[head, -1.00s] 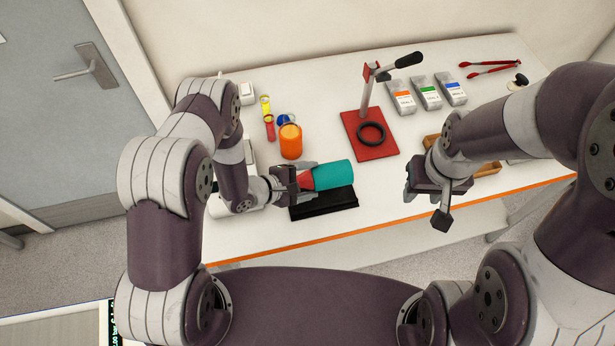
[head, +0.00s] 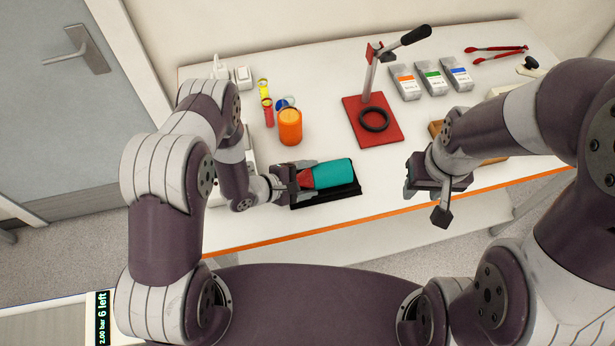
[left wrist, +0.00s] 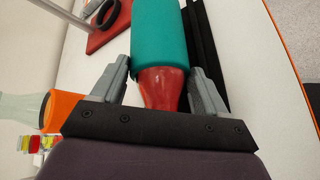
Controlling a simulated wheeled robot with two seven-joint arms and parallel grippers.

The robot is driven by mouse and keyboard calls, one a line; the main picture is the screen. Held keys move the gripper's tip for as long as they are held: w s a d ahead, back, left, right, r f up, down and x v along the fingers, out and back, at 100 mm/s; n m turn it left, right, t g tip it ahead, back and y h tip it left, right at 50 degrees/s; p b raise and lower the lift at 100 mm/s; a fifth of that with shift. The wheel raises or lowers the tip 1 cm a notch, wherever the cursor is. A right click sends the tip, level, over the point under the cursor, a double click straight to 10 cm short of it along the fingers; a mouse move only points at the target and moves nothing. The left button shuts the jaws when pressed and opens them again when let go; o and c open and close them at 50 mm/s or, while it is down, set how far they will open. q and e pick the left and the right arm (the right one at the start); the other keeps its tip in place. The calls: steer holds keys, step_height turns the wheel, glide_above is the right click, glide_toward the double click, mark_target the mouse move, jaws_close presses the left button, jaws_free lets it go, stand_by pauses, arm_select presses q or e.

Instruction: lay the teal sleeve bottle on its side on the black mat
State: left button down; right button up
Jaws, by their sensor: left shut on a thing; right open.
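The teal sleeve bottle (head: 333,173) lies on its side over the black mat (head: 345,196), its red neck pointing left. My left gripper (head: 303,178) is shut on the red neck end. In the left wrist view the bottle's teal sleeve (left wrist: 158,38) points away from the gripper, and the red neck (left wrist: 163,88) sits between the two grey fingers. The mat's dark edge (left wrist: 205,50) shows beside the bottle. Whether the bottle touches the mat is hard to tell. My right gripper (head: 428,200) is open and empty, off the table's front edge.
An orange container (head: 290,127) stands behind the bottle, with small red and yellow tubes (head: 268,112) near it. A red press stand (head: 372,122) with a black ring is behind to the right. Several labelled pouches (head: 432,79) lie at the back.

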arm_select(q)
jaws_free()
steer(key=shift+s, duration=0.1)
steer(key=shift+s+f, duration=0.1)
steer(key=shift+f, duration=0.05)
steer(key=shift+s+f, duration=0.15)
steer(key=shift+a, duration=0.1)
steer(key=shift+s+a+b, duration=0.1)
steer(key=shift+a+b, duration=0.1)
steer(key=shift+b, duration=0.1)
steer(key=r+b+v, duration=0.1)
steer(key=b+v, duration=0.1)
steer(key=v, duration=1)
steer(key=shift+w, duration=0.25)
